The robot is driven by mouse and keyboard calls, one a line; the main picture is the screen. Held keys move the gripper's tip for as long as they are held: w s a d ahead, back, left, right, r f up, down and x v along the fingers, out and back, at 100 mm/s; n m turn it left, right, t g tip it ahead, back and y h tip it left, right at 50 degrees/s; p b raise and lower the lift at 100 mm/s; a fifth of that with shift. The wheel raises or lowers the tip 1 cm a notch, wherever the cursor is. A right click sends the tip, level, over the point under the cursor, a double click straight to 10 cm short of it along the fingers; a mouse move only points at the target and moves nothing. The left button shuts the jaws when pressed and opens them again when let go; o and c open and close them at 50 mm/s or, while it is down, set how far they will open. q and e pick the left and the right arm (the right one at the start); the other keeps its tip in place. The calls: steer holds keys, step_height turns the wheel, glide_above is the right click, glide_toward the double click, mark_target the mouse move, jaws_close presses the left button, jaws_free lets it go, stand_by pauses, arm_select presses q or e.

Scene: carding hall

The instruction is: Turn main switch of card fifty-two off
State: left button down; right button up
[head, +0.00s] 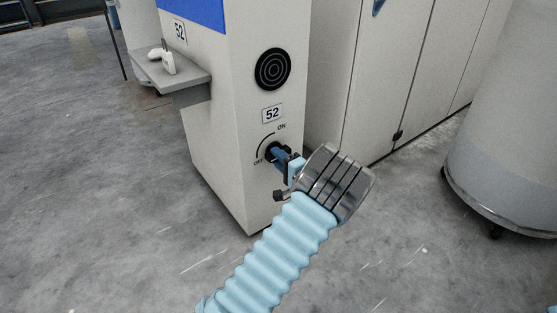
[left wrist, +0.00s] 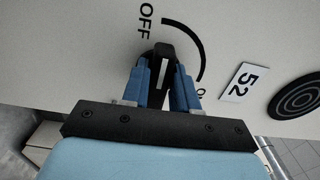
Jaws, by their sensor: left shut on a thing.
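The main switch (head: 272,150) is a round black rotary knob on the narrow front face of the pale cabinet (head: 235,130), under a label reading 52 (head: 272,113). ON is printed at its upper right and OFF at its left, joined by an arc. My left gripper (head: 284,160) is at the knob, its blue fingers shut on the switch handle. In the left wrist view, the black handle (left wrist: 163,72) with a white line stands between the fingers (left wrist: 161,88), roughly in line toward OFF. ON is partly hidden by a finger. My right gripper is not in view.
A round black grille (head: 273,69) is above the label. A grey shelf (head: 188,77) with a white handheld device (head: 167,61) juts from the cabinet's left side. A large pale drum (head: 505,130) stands at the right. The floor at the left is clear.

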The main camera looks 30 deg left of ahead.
arm_select(q)
steer(key=shift+f, duration=0.1)
steer(key=c, duration=1)
jaws_free()
steer(key=shift+o, duration=0.2)
steer(key=shift+d, duration=0.1)
steer(key=p+v, duration=0.2)
steer(key=v, duration=1.1)
steer(key=shift+s+d, duration=0.2)
steer(key=shift+d, duration=0.15)
